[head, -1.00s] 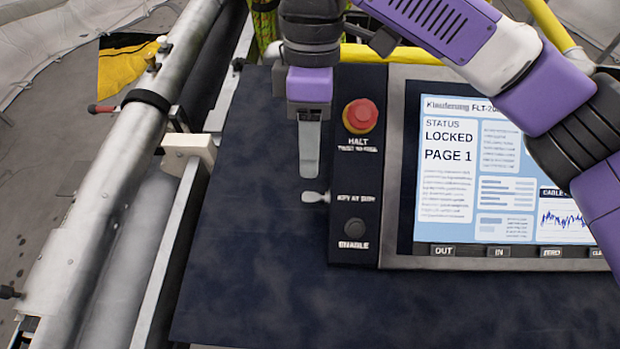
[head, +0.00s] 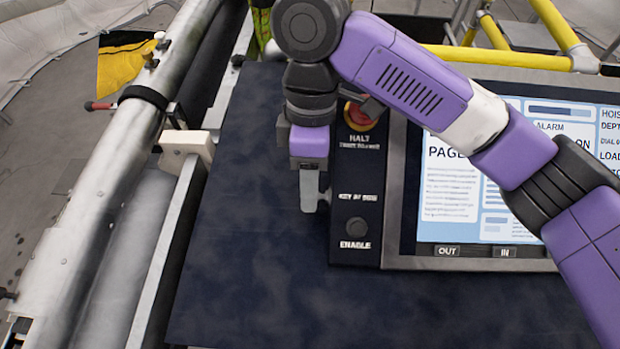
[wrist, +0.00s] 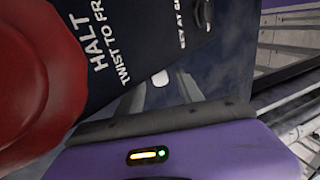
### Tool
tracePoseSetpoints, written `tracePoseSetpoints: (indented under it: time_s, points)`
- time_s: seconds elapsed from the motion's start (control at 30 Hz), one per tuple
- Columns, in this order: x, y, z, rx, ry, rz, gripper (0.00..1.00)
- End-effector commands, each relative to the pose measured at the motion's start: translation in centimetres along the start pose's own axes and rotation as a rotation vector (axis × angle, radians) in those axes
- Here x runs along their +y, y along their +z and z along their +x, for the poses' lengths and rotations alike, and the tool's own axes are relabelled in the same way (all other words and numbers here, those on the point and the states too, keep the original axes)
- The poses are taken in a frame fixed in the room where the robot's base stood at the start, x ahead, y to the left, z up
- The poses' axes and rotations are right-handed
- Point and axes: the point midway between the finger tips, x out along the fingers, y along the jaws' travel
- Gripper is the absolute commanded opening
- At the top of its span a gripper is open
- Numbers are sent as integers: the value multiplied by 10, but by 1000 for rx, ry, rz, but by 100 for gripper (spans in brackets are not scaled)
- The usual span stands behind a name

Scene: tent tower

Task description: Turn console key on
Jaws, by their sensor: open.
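The console key is a small pale tab on the left side of the dark button panel (head: 356,222), level with the label "KEY AT SIDE". In the head view my gripper (head: 313,203) points down right at the key and hides most of it. In the wrist view the key (wrist: 160,79) shows as a white oval between the tips of the two grey fingers of my gripper (wrist: 161,90). The gripper is open, with a finger on either side of the key. Whether either finger touches it, I cannot tell.
The red HALT button (head: 358,116) is just above, partly behind my arm, and fills the wrist view's left side. A black ENABLE knob (head: 357,228) is below. The screen (head: 450,185) is partly covered. The dark desk surface (head: 260,270) is clear.

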Motion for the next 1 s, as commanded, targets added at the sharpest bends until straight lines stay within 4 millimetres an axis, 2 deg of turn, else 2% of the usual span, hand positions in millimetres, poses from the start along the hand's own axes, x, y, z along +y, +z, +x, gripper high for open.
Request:
tracePoseSetpoints:
  time_s: [0.07,0.1,0.3,0.57,1.0]
  points:
    - [0,0,0,0,0,0,44]
    - [0,0,0,0,0,0,40]
    - [0,0,0,0,0,0,0]
    - [-2,0,-1,-1,27,-3,0]
    - [-8,0,1,-1,261,-2,0]
